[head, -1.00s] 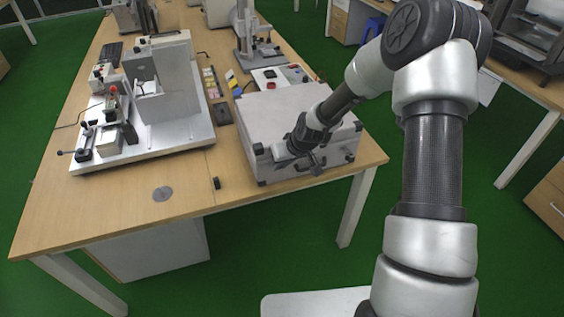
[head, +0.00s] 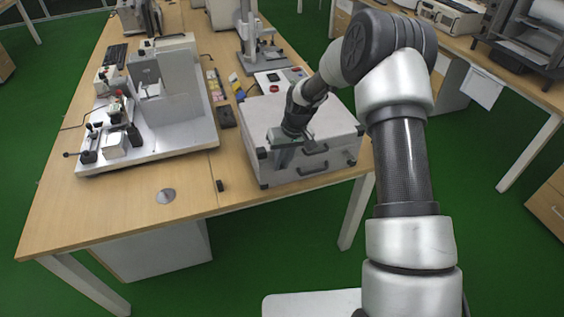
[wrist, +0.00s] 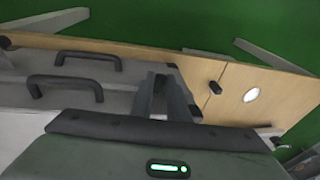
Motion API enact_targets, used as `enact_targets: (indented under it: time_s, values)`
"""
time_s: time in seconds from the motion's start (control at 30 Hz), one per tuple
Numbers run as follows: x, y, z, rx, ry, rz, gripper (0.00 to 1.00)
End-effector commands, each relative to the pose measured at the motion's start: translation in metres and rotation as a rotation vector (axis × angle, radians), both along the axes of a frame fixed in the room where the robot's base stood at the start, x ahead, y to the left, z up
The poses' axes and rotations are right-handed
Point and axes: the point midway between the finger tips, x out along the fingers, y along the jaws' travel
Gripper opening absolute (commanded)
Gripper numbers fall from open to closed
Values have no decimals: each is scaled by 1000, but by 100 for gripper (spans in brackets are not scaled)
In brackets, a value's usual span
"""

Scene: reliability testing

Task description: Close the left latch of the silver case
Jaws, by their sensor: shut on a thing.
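The silver case (head: 338,115) lies on the right front corner of the wooden table with its lid down. Two dark handles, an upper one (head: 315,150) and a lower one (head: 314,167), are on its front. My gripper (head: 284,160) points down at the left part of the case's front. In the wrist view, my gripper's fingers (wrist: 167,88) are close together beside the handles of the case (wrist: 112,82). They are shut at the left latch, which they mostly hide. I cannot make out the latch's exact position.
The wooden table (head: 120,215) has bare room left of the case, with a small black block (head: 220,186) and a round grey disc (head: 165,196). A white-based fixture (head: 190,145) stands farther left. A stand (head: 252,50) and a box with red buttons (head: 290,78) are behind the case.

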Motion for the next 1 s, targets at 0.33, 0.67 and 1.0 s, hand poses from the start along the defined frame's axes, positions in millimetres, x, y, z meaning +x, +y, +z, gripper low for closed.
enact_targets:
  time_s: [0.33, 0.67, 1.0]
  values:
    - [-1, 0, -1, 0, 2, 1, 33]
    - [-1, -2, 11, 0, -1, 1, 33]
    - [-9, -18, 85, -1, -5, 0, 33]
